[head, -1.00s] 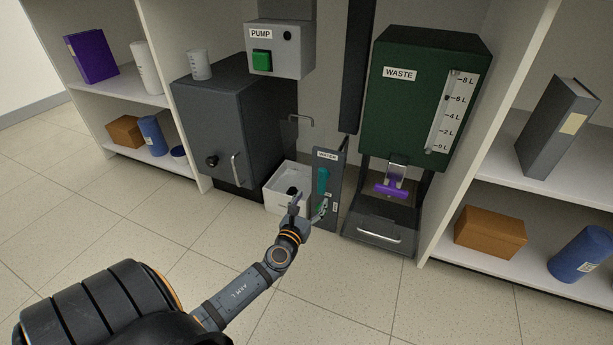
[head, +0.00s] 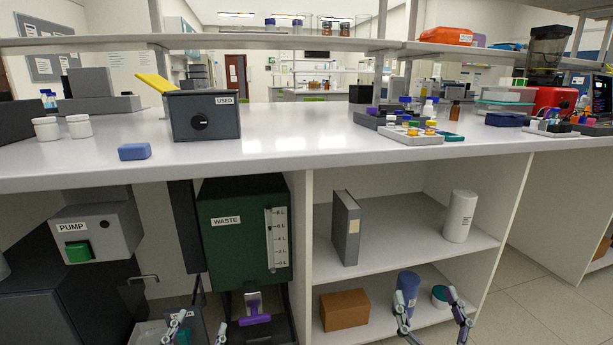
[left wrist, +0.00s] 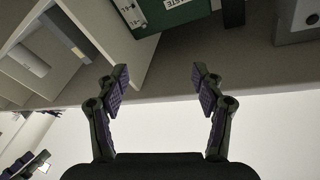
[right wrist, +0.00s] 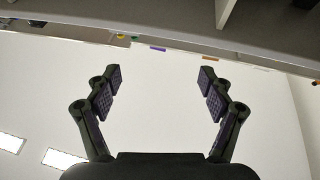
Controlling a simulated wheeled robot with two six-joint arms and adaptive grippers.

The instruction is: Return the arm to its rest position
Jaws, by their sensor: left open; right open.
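My left gripper (head: 197,330) shows at the bottom edge of the head view, in front of the dark cabinet area below the bench. Its two fingers are spread and empty, as the left wrist view (left wrist: 160,76) also shows. My right gripper (head: 432,320) is at the bottom edge further right, in front of the lower shelf. Its fingers are apart with nothing between them, also in the right wrist view (right wrist: 161,76). Both arms behind the fingers are out of the head view.
The bench top (head: 290,142) spans the view, carrying a USED box (head: 204,120) and a blue block (head: 134,152). Below are the PUMP unit (head: 98,226), the green WASTE tank (head: 236,255) with a purple clamp, and shelves with a grey binder (head: 345,228) and brown box (head: 344,309).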

